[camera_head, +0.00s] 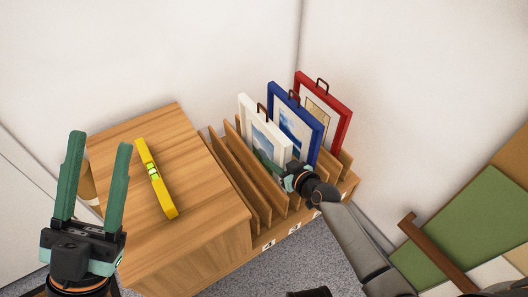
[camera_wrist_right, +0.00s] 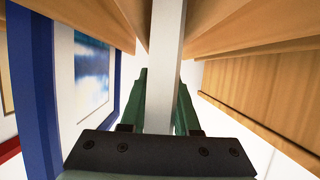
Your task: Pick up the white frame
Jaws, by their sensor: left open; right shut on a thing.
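The white frame (camera_head: 262,132) stands upright in a slot of the wooden rack (camera_head: 232,150), left of the blue frame (camera_head: 308,118) and the red frame (camera_head: 338,104). My right gripper (camera_head: 283,172) is at the white frame's near edge. In the right wrist view the fingers of my right gripper (camera_wrist_right: 160,100) are shut on the edge of the white frame (camera_wrist_right: 166,70), one on each side. The blue frame (camera_wrist_right: 35,90) stands close beside it there. My left gripper (camera_head: 98,150) is open and empty, in front of the left part of the wooden cabinet.
A yellow spirit level (camera_head: 156,178) lies on the wooden cabinet top (camera_head: 195,175). Rack slots left of the white frame are empty, between upright dividers (camera_wrist_right: 245,85). White walls stand behind. A green panel (camera_head: 480,215) is at the right.

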